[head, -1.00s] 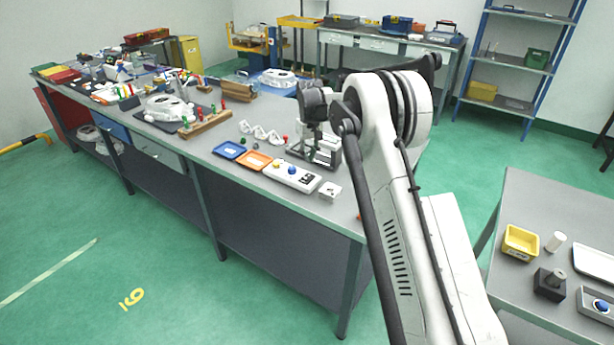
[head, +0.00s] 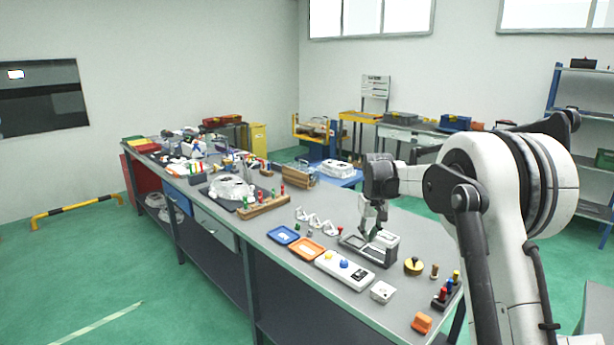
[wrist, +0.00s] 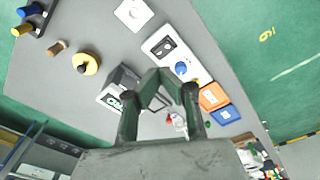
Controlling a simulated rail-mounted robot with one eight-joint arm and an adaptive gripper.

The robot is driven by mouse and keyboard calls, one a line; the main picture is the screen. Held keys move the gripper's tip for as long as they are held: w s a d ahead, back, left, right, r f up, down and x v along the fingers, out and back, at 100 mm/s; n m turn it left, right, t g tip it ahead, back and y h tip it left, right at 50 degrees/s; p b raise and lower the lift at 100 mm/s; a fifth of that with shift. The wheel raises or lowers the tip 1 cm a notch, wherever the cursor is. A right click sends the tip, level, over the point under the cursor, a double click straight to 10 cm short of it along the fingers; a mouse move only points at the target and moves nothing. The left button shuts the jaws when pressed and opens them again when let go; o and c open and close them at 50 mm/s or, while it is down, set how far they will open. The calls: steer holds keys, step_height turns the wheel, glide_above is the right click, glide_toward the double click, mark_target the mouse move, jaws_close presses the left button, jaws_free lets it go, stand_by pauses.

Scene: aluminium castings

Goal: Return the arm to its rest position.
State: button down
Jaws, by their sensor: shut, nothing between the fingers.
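My gripper (head: 371,236) hangs pointing down over the right part of the long workbench (head: 398,310), above a grey metal fixture (head: 381,245). In the wrist view my gripper (wrist: 157,72) has its fingertips together with nothing between them. The fixture also shows in the wrist view (wrist: 118,88), partly hidden behind the fingers. I cannot tell the exact gap between the fingertips and the fixture.
A large casting (head: 230,188) lies farther left. Space above the bench is clear.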

steer(key=s+r+t+b, duration=0.1)
steer(key=s+r, duration=0.3)
steer(key=s, duration=0.4)
steer(key=s+r+m+t+b, duration=0.1)
steer(key=s+r, duration=0.4)
steer(key=s, duration=0.3)
steer(key=s+r+t, duration=0.1)
steer(key=s+r, duration=0.3)
steer(key=s, duration=0.3)
steer(key=s+f+t+b, duration=0.1)
steer(key=s+f, duration=0.2)
steer(key=s, duration=0.5)
steer(key=s+f+m+t, duration=0.1)
steer(key=s+f, duration=0.2)
steer(key=s, duration=0.5)
steer(key=s+f+t+b, duration=0.1)
steer(key=s+f, duration=0.1)
steer(key=s, duration=0.6)
steer(key=shift+s+f+b, duration=0.2)
steer(key=shift+f+b, duration=0.1)
steer(key=shift+f, duration=0.1)
